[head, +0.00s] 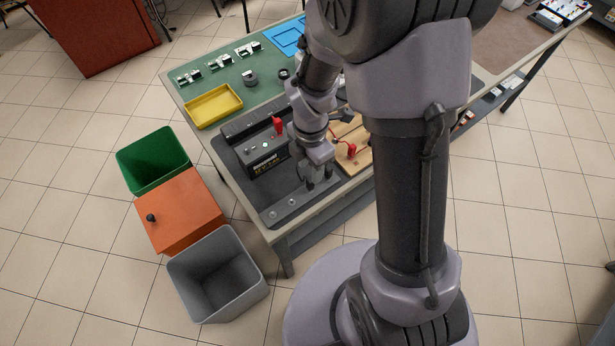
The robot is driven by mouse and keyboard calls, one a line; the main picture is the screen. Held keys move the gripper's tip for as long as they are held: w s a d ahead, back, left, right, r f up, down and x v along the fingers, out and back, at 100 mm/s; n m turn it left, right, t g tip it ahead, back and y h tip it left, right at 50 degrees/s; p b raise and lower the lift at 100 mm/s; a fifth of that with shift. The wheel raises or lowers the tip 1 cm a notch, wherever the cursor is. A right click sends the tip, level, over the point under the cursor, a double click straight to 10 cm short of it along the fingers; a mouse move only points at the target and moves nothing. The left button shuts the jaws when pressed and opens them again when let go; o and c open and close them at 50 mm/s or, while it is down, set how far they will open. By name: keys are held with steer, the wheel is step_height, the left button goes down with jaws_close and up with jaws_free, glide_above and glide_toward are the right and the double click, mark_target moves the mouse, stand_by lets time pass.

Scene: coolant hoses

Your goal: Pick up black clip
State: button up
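My gripper (319,180) points down over the front part of the dark grey tray (280,190) on the table, to the right of a black box with a red clip-like part (277,126) on it. Its two dark fingers look apart, with nothing visible between them. I cannot make out the black clip for certain. Small dark round parts (249,78) lie on the green mat, and small silver-and-black parts (219,62) stand behind them. My arm hides part of the table.
A yellow tray (213,106) sits on the green mat (200,88). A wooden board (352,136) with a red part lies right of my gripper. Green (153,160), orange (180,212) and grey (217,274) bins stand on the floor left of the table.

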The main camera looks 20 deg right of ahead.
mark_target(310, 180)
step_height(310, 180, down, 8)
steer(key=b, duration=0.3)
steer(key=shift+w+d+r, duration=0.1)
steer(key=shift+w+r, duration=0.05)
steer(key=shift+r, duration=0.15)
jaws_close()
